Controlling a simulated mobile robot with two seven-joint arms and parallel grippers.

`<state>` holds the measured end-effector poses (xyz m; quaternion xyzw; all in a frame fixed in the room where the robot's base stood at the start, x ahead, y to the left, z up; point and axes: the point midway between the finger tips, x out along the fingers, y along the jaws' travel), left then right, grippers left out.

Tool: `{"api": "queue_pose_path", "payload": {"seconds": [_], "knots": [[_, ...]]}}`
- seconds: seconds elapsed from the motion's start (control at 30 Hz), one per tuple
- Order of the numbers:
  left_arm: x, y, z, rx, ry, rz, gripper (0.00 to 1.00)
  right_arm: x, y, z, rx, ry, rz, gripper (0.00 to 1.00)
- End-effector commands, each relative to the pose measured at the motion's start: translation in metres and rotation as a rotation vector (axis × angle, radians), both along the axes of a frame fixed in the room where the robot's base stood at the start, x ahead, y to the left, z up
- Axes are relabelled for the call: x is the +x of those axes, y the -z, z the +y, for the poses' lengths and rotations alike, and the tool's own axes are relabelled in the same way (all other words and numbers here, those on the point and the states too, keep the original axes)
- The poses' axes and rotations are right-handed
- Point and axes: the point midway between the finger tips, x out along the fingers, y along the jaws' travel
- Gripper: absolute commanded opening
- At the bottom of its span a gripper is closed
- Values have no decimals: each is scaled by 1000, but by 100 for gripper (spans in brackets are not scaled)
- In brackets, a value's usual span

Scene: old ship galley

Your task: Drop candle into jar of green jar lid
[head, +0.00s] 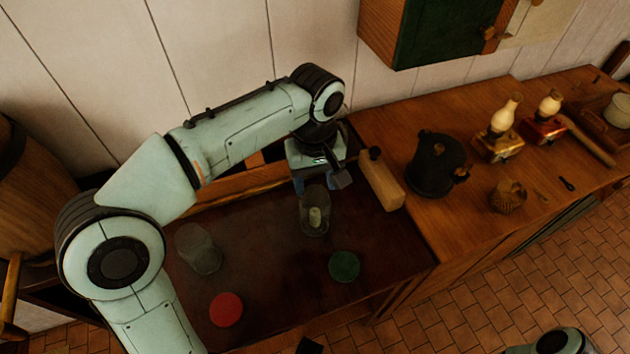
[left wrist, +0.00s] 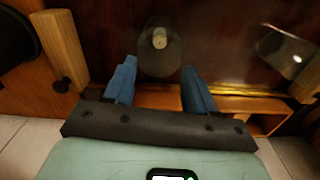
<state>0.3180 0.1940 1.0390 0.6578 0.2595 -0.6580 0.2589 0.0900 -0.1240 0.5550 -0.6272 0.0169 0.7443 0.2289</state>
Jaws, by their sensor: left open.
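A clear glass jar (head: 314,222) stands on the dark table, with a pale candle (head: 315,215) showing inside it. The green lid (head: 344,266) lies flat on the table just in front of this jar. My left gripper (head: 318,184) is open and empty above and behind the jar, apart from the candle. In the left wrist view the candle (left wrist: 159,40) sits within the jar (left wrist: 160,62), just beyond the spread blue fingers (left wrist: 160,70). A second glass jar (head: 198,250), seemingly empty, stands to the left behind the red lid (head: 226,310). My right gripper is not seen.
A wooden block with a black knob (head: 382,182) is close to the right of my left gripper. A black pot (head: 436,163) and oil lamps (head: 500,140) stand on the counter to the right. The table between the two lids is clear.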

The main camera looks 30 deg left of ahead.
Motion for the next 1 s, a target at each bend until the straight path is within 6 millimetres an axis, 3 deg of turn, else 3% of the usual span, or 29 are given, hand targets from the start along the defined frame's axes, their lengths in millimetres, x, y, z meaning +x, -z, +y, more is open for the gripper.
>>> {"api": "queue_pose_path", "payload": {"seconds": [0.3, 0.5, 0.7, 1.0], "knots": [[1, -74, 0, -2, 0, -6, 56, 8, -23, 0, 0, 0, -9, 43], [1, -108, -1, -2, 1, -4, 56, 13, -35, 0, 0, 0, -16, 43], [0, -121, 0, -1, 0, -2, 56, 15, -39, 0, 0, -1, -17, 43], [0, -121, 0, -1, 0, -1, 56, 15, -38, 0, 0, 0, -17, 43]]}}
